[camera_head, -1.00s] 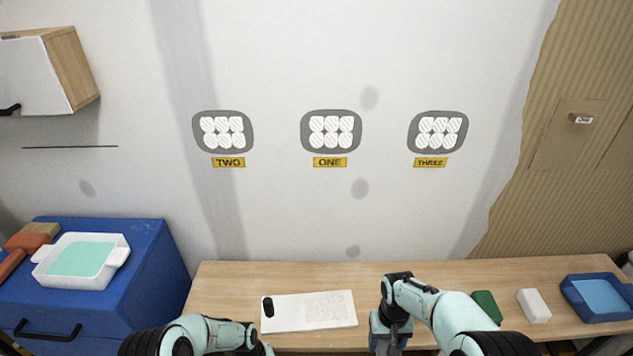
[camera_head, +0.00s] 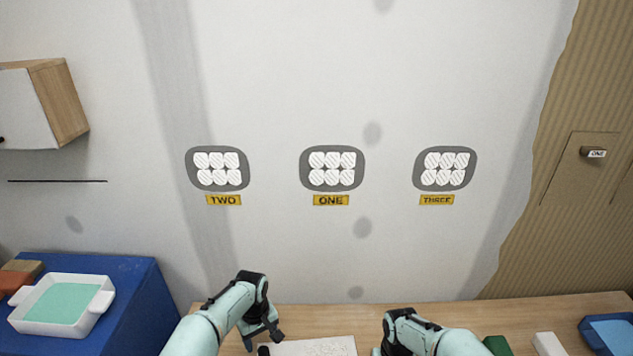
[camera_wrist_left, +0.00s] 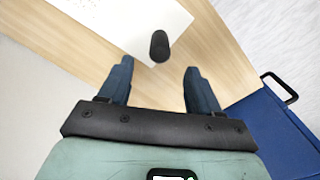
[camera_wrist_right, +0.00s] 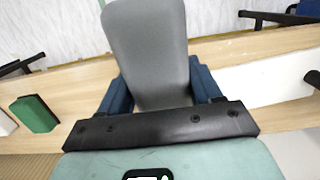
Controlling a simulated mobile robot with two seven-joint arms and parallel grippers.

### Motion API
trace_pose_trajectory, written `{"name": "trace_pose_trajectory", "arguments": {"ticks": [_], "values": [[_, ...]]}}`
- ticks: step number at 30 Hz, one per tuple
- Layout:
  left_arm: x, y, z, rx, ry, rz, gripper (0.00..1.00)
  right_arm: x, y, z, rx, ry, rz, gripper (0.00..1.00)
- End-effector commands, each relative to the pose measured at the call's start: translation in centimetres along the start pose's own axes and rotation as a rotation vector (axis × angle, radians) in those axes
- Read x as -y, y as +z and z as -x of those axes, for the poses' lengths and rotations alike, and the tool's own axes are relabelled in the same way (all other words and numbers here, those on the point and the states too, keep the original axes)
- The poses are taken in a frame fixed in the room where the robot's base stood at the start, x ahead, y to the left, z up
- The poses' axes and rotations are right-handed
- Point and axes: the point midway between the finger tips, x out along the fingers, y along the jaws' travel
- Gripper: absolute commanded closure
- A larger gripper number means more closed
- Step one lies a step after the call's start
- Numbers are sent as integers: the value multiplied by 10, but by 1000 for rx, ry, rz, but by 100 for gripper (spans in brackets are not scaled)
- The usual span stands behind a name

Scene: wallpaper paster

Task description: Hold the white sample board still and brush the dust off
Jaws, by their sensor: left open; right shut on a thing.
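The white sample board (camera_head: 325,347) lies on the wooden bench, cut off by the bottom edge of the head view. Grey speckles show on it. A black upright knob (camera_head: 264,351) is at its left end; the left wrist view shows the board (camera_wrist_left: 125,22) and the knob (camera_wrist_left: 160,46) too. My left gripper (camera_head: 262,341) is open and empty, with the knob just ahead of its fingertips, between their lines.
The wooden bench (camera_head: 450,313) runs along the wall. To the right are a green block (camera_head: 497,346), a white block (camera_head: 548,345) and a blue tray (camera_head: 592,328). A blue cabinet (camera_head: 130,280) with a white tray (camera_head: 105,300) stands at the left.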

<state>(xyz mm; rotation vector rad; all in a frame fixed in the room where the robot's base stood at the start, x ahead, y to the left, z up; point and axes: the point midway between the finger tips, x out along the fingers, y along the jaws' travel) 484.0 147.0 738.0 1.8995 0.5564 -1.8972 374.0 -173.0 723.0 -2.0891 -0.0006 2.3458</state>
Motion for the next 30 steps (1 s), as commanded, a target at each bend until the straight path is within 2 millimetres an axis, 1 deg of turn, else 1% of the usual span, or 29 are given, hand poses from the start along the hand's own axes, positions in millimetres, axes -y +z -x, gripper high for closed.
{"name": "trace_pose_trajectory", "arguments": {"ticks": [1, 18, 21, 24, 30], "values": [[0, 0, -9, 2, -1, 0, 37, 0, 0, -8, 2, 0, 0, 68], [0, 0, -93, 3, -1, -1, 37, 0, -6, -75, 23, 0, 0, 68], [0, 0, -103, 3, 0, -1, 37, 0, -7, -82, 26, 0, 0, 68], [0, 0, -109, 2, 0, -1, 37, 0, -7, -86, 27, 0, 0, 68], [0, 0, -110, 1, 0, -1, 37, 0, -7, -86, 27, 0, 0, 68]]}}
